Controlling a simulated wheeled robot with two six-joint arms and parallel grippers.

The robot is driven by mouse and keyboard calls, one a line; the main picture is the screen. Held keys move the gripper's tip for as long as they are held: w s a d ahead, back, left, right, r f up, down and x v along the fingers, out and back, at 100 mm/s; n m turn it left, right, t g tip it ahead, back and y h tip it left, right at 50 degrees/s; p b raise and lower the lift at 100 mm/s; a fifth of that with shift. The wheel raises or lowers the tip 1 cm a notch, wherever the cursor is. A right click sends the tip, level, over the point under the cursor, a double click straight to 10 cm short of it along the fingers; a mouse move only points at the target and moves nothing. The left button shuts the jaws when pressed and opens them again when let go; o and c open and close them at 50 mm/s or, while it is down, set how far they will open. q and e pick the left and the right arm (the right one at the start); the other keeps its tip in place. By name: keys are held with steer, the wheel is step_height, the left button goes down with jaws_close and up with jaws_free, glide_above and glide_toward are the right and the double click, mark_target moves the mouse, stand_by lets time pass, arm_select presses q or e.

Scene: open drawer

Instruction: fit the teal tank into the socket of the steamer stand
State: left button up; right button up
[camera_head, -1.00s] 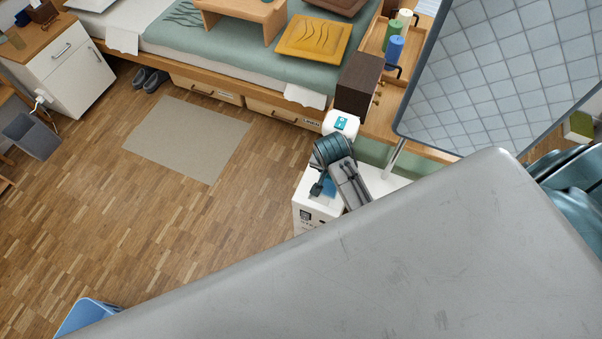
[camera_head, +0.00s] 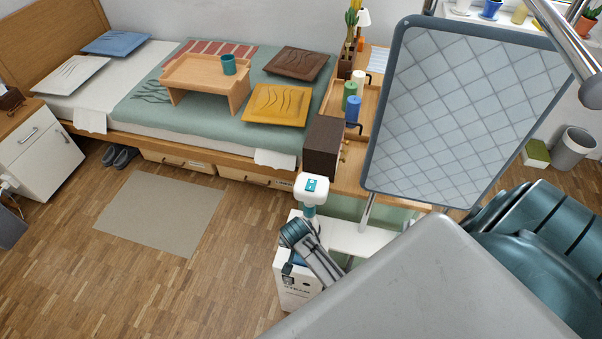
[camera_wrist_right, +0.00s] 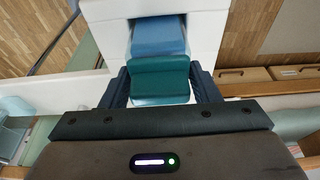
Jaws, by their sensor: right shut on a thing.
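The white steamer stand (camera_head: 291,292) stands on the floor at the lower middle of the head view, its white and teal top part (camera_head: 312,187) rising behind the gripper. My right gripper (camera_wrist_right: 160,86) is shut on the teal tank (camera_wrist_right: 160,75), with a dark finger on each side. In the right wrist view the tank's far end is at the opening of the white stand (camera_wrist_right: 205,38), in line with the blue surface inside the socket (camera_wrist_right: 158,37). I cannot tell how deep the tank sits or whether it touches. My left gripper is not in view.
A quilted panel (camera_head: 460,110) stands upright to the right of the stand. A dark brown box (camera_head: 322,147) and a wooden tray with candles (camera_head: 350,90) are behind it. The bed (camera_head: 190,130) lies at the back left.

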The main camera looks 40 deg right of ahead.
mark_target(299, 265)
steer(key=o, duration=1.4)
steer(key=shift+f, duration=0.1)
steer(key=shift+o, duration=0.2)
steer(key=b+v, duration=0.1)
steer(key=v, duration=1.1)
